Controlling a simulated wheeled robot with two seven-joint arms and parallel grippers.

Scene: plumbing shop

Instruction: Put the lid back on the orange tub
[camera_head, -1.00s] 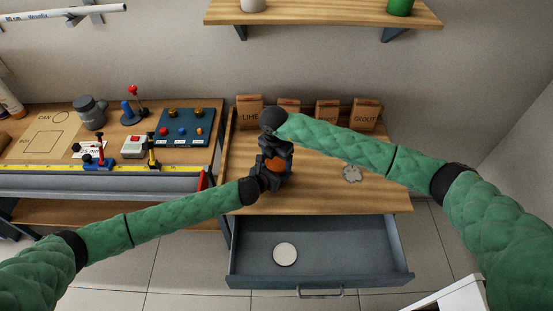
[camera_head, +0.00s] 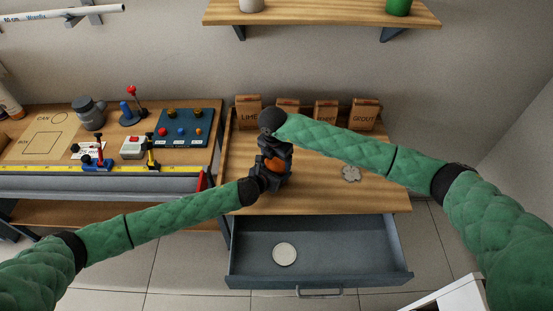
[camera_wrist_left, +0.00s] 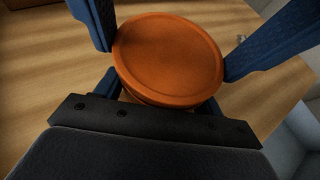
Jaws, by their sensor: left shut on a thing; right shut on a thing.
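The orange tub (camera_head: 275,168) is upright over the wooden bench top, mostly hidden by both grippers in the head view. My left gripper (camera_head: 268,178) comes in from the lower left and is shut on the tub. My right gripper (camera_head: 275,150) comes down from above and is shut on the round orange lid (camera_wrist_left: 168,58), whose flat face and raised rim show in the left wrist view. Blue fingers stand on either side of the lid. A strip of orange shows just under it; I cannot tell whether the lid is fully seated.
A drawer (camera_head: 240,270) under the bench is open, with a white disc (camera_head: 284,254) inside. Labelled brown bags (camera_head: 366,114) stand along the back. A pale flower-shaped piece (camera_head: 351,173) lies to the right. The left bench holds a control panel (camera_head: 184,140) and a grey jug (camera_head: 90,112).

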